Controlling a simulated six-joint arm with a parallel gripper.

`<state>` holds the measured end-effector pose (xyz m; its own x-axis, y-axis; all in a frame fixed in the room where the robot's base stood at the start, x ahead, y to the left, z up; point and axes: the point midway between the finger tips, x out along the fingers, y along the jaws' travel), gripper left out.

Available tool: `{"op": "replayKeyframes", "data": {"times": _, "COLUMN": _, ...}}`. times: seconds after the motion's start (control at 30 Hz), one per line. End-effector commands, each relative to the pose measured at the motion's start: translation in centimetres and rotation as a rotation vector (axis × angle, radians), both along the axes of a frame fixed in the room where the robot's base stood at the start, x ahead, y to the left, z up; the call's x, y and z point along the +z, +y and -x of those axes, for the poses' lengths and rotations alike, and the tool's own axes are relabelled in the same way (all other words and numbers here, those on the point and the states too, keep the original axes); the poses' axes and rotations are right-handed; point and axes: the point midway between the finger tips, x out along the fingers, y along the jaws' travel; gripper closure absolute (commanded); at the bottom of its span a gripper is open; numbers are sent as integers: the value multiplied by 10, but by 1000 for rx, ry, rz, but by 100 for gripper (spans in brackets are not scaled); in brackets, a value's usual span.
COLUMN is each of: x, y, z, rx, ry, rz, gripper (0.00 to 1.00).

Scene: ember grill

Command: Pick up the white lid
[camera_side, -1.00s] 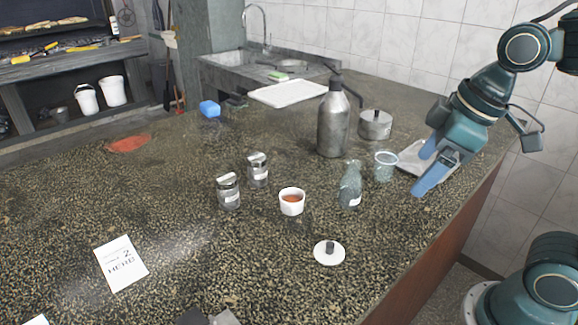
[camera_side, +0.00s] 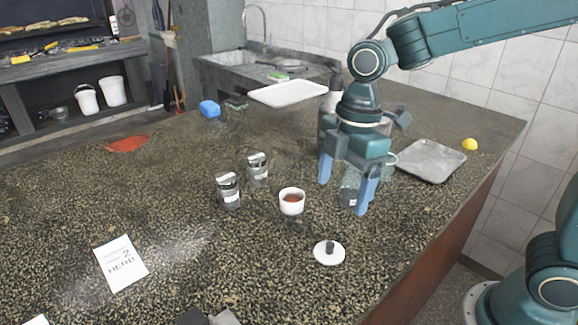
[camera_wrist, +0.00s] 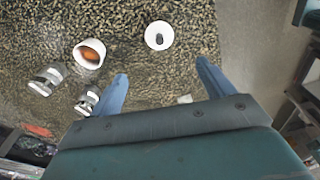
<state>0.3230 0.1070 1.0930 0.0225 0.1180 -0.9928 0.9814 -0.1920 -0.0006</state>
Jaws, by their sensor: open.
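The white lid (camera_side: 329,252) is a small round disc with a dark knob, lying flat on the speckled counter near its front right edge. In the wrist view the lid (camera_wrist: 159,36) lies beyond the fingertips, near the top middle. My gripper (camera_side: 343,197) is open with blue fingers pointing down, above and behind the lid in the side view. Nothing is between the fingers in the wrist view (camera_wrist: 161,70). The lid is fully visible and apart from the gripper.
A white cup of red contents (camera_side: 292,202) and two glass jars (camera_side: 228,191) stand left of the gripper. A glass bottle (camera_side: 349,187) is partly hidden behind the fingers. A metal tray (camera_side: 430,160) and a lemon (camera_side: 470,144) lie right. Counter around the lid is clear.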

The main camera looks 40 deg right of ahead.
Motion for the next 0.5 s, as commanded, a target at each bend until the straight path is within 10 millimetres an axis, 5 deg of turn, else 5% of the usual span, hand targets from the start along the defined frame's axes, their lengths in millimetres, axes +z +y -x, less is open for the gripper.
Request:
{"op": "replayKeyframes", "data": {"times": 0.27, "x": -10, "y": 1, "z": 0, "rx": -1, "ry": 2, "rz": 0, "gripper": 19}}
{"op": "replayKeyframes", "data": {"times": 0.5, "x": -41, "y": 4, "z": 0, "rx": -2, "ry": 6, "rz": 1, "gripper": 19}}
